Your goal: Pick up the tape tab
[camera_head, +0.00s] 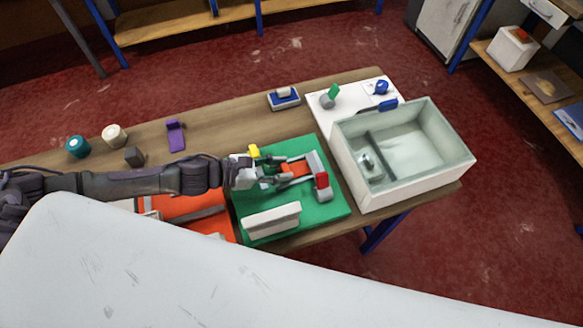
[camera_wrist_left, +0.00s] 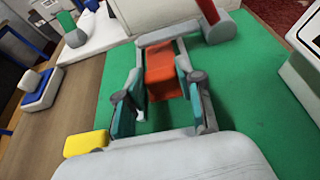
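An orange strip (camera_head: 297,168), which looks like the tape tab, lies at a grey bar (camera_head: 314,163) on the green mat (camera_head: 325,207). In the left wrist view the orange strip (camera_wrist_left: 162,72) shows between the fingers of my left gripper (camera_wrist_left: 155,95). The fingers are apart, one on each side of the strip, with a visible gap on the left side; I see no firm grip. In the head view my left gripper (camera_head: 285,172) reaches over the mat from the left. My right gripper is not in view.
A red block (camera_head: 322,181) sits by the bar's end. A white block (camera_head: 271,219) and a yellow block (camera_head: 254,151) are near the gripper. An open pale box (camera_head: 400,185) stands to the right. An orange mat (camera_head: 196,207) lies left, partly under my arm.

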